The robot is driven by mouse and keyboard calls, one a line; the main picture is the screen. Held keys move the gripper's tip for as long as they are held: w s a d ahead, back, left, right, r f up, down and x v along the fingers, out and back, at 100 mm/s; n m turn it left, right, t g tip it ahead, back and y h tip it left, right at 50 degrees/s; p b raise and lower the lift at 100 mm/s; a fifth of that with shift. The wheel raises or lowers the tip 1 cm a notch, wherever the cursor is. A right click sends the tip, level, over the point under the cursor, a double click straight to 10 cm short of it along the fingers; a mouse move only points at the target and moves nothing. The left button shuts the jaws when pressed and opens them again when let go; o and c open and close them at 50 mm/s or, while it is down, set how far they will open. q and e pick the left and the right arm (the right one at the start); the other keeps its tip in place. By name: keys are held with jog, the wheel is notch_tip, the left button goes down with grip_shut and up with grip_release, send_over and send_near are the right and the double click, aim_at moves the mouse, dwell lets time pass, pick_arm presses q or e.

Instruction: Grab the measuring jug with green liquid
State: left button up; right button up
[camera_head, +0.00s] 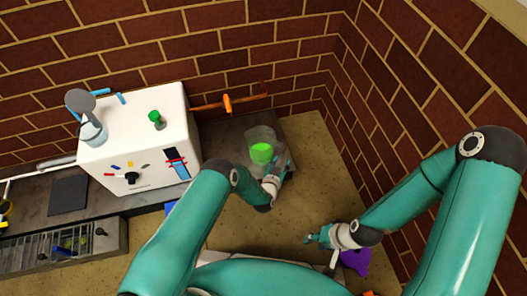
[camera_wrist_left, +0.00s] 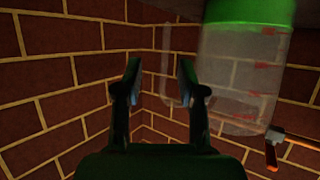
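The measuring jug (camera_head: 262,143) is clear, with bright green liquid in it, and stands on the dark counter right of the white box in the head view. In the left wrist view the jug (camera_wrist_left: 240,75) fills the upper right, its picture upside down, with red marks on its side. Its clear handle loop reaches left, behind the right-hand finger. My left gripper (camera_head: 283,172) is close beside the jug; in the wrist view its two fingers (camera_wrist_left: 158,80) are apart with nothing clearly held. My right gripper (camera_head: 318,238) is low and right, away from the jug; its opening is too small to judge.
A white box (camera_head: 140,135) with a knob stands left of the jug, bearing a grey-headed item (camera_head: 85,112) and a green item (camera_head: 155,118). A purple object (camera_head: 355,261) is near my right gripper. A rack (camera_head: 60,245) is lower left.

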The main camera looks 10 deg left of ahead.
aim_at(283, 155)
pick_arm(q)
jog(key=b+x, duration=0.1)
jog(key=x, duration=0.1)
jog(key=b+x, duration=0.2)
jog(key=x, duration=0.1)
jog(key=shift+w+a+f+b, duration=0.2)
jog(key=shift+w+a+b, duration=0.1)
jog(key=shift+w, duration=0.1)
jog(key=shift+r, duration=0.1)
grip_shut()
jog(key=shift+d, duration=0.1)
